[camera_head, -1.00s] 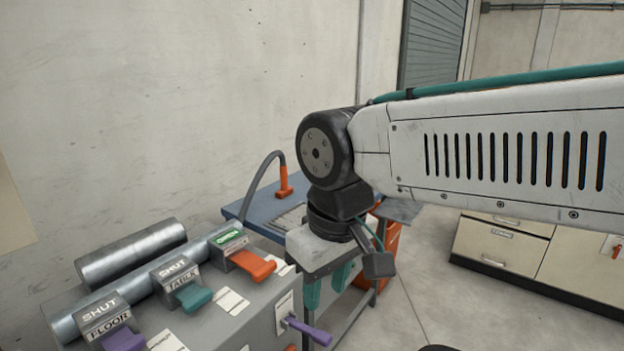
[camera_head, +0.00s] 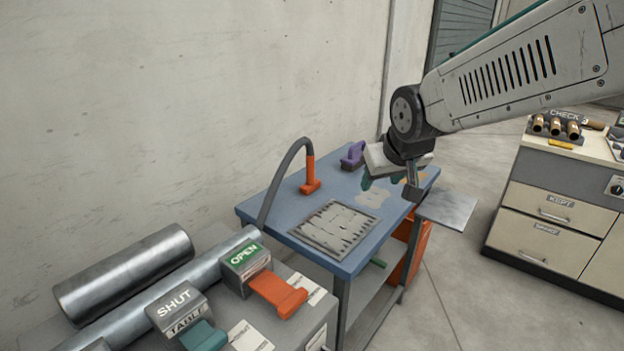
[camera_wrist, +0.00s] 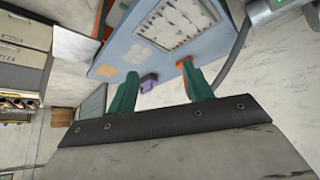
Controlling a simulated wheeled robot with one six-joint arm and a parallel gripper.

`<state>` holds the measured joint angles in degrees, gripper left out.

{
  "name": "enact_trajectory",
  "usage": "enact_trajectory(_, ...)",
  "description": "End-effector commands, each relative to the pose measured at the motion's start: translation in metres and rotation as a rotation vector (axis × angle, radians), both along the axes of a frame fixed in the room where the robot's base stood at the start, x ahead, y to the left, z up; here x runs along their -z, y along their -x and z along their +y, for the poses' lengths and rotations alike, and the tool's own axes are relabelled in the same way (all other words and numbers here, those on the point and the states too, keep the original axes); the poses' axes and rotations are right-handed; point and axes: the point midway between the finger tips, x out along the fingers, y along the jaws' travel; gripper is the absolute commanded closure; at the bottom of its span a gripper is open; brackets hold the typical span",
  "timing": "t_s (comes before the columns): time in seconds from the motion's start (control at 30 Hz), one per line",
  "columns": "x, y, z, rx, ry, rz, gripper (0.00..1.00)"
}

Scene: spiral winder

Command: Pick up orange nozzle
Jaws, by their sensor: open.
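The orange nozzle (camera_head: 309,172) stands upright on the blue table (camera_head: 270,205), on the end of a grey hose that arches over from the left. In the head view my gripper (camera_head: 384,184) is over the table, to the right of the nozzle and apart from it. Its teal fingers are partly hidden by the wrist. In the wrist view my gripper (camera_wrist: 158,72) shows two teal fingers spread apart with nothing held. A bit of orange (camera_wrist: 184,62) shows by the right finger, and the rest is hidden.
A purple-handled tool (camera_head: 353,156) stands behind the nozzle. A grey slotted panel (camera_head: 334,228) lies in front of it. A valve block with an orange OPEN lever (camera_head: 278,292) is at front left. Beige drawers (camera_head: 545,205) stand at right, with open floor between.

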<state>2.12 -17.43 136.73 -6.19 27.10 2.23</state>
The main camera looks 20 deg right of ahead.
Motion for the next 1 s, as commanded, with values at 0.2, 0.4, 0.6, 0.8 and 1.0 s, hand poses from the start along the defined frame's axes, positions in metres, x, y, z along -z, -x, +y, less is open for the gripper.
enact_trajectory(0.2,0.025,-0.132,-0.002,-0.056,0.008,-0.280,0.49)
enact_trajectory(0.4,0.060,-0.226,0.007,-0.136,-0.028,-0.544,0.49)
enact_trajectory(0.6,0.100,-0.283,0.020,-0.210,-0.098,-0.783,0.49)
enact_trajectory(0.8,0.127,-0.301,0.028,-0.256,-0.156,-0.930,0.49)
enact_trajectory(1.0,0.132,-0.312,0.033,-0.268,-0.176,-0.975,0.49)
